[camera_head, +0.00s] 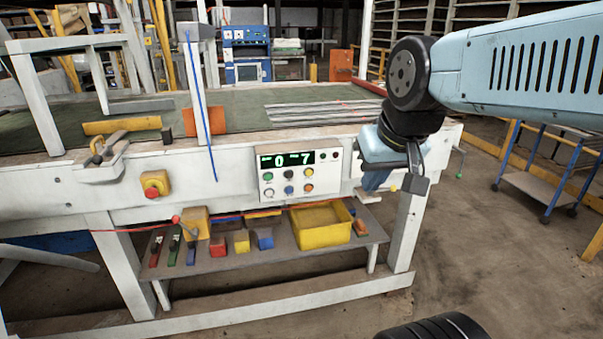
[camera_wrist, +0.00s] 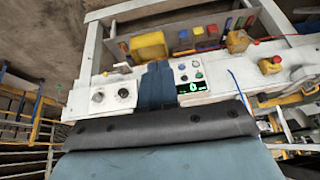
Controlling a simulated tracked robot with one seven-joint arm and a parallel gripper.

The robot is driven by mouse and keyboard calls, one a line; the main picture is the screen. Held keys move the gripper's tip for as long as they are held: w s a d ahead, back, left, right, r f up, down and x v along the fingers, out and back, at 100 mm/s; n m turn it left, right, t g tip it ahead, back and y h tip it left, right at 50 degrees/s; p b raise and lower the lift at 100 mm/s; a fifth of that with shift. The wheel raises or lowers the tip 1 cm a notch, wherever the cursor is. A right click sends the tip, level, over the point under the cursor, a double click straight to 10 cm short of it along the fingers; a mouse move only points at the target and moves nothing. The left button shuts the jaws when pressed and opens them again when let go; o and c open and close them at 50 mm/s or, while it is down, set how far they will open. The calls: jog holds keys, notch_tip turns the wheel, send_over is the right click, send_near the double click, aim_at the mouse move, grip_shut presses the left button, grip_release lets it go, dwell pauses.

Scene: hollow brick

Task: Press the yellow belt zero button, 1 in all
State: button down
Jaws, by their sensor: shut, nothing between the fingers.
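The white control panel (camera_head: 287,173) is on the front of the bench, with a green display reading 0 and 7. In the wrist view, my blue fingers (camera_wrist: 157,72) are together beside the panel (camera_wrist: 190,75), and the yellow-orange buttons cannot be made out there.
A red emergency knob on a yellow box (camera_head: 155,185) is left of the panel. A shelf below holds a yellow bin (camera_head: 320,224) and several coloured blocks. Two round dials (camera_wrist: 110,95) are by my fingers. A blue cart (camera_head: 540,175) stands at right; floor between is clear.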

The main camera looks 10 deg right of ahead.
aim_at(309, 173)
jog(key=w+a+f+m+g+y, duration=0.1)
jog(key=w+a+f+m+y, duration=0.3)
jog(key=w+m, duration=0.4)
jog(key=w+a+f+m+y, duration=0.3)
jog(key=w+f+m+y, duration=0.15)
jog(key=w+m, duration=0.3)
jog(key=w+d+f+m+t, duration=0.2)
jog(key=w+d+f+m, duration=0.2)
jog(key=w+f+m, duration=0.2)
jog(key=w+d+f+m+t+h, duration=0.1)
jog(key=w+d+f+m+t, duration=0.2)
jog(key=w+f+m, duration=0.4)
jog(key=shift+w+d+f+m, duration=0.25)
jog(key=shift+w+d+m, duration=0.5)
jog(key=shift+w+m, duration=0.5)
jog(key=shift+w, duration=4.35)
jog(key=shift+w, duration=0.1)
jog(key=shift+w+r, duration=0.1)
jog(key=shift+w, duration=0.2)
